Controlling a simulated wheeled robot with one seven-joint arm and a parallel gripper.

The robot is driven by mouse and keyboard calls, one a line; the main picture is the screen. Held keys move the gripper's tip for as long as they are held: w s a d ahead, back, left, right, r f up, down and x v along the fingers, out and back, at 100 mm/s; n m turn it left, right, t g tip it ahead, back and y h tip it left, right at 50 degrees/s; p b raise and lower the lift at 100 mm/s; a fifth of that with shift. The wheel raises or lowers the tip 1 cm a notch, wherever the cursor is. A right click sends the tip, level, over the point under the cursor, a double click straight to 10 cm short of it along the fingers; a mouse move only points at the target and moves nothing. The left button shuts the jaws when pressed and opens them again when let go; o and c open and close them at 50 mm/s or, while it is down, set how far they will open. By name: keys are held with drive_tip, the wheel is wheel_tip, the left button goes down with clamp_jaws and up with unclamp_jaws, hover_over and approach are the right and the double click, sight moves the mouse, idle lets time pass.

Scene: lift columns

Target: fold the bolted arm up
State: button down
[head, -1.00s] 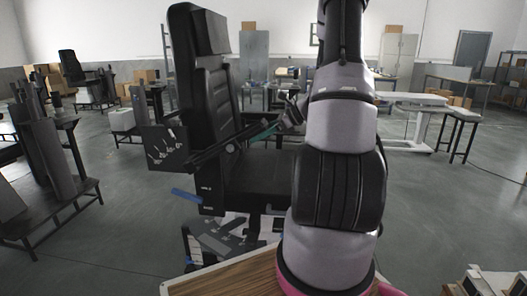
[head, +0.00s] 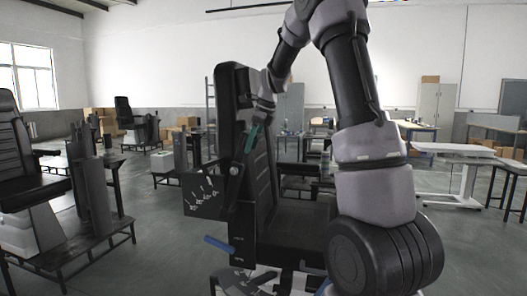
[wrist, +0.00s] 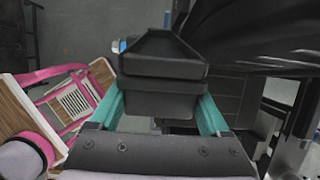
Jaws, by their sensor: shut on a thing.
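The black chair (head: 285,222) stands in front of me, its tall backrest (head: 232,105) upright. Its bolted arm (head: 236,168) is a dark bar at the near side of the backrest. It appears steeply raised alongside the backrest, though dark on dark makes its exact angle hard to tell. My gripper (head: 252,137), with teal fingers, is at this arm beside the backrest. In the wrist view, the fingers are shut on either side of a black padded block (wrist: 163,67), which appears to be the arm's end. The far part of the arm is hidden there.
A dark side panel (head: 205,195) with white markings and a blue lever (head: 218,244) are on the chair's near side. Another chair on a platform (head: 35,190) stands at left. A white table (head: 455,150) is at right.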

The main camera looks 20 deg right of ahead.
drive_tip(key=shift+w+a+r, duration=0.2)
drive_tip(key=shift+w+a, duration=0.1)
drive_tip(key=shift+a, duration=0.2)
drive_tip(key=shift+w+a+r, duration=0.2)
drive_tip(key=shift+w+a, duration=0.05)
drive_tip(key=shift+a, duration=0.2)
unclamp_jaws()
drive_tip(key=shift+f, duration=0.1)
drive_tip(key=shift+d, duration=0.1)
drive_tip(key=shift+d+r, duration=0.15)
drive_tip(key=shift+r, duration=0.25)
drive_tip(key=v, duration=0.9)
drive_tip(key=shift+s+r, duration=0.2)
drive_tip(key=shift+r, duration=0.25)
drive_tip(key=shift+s, duration=0.1)
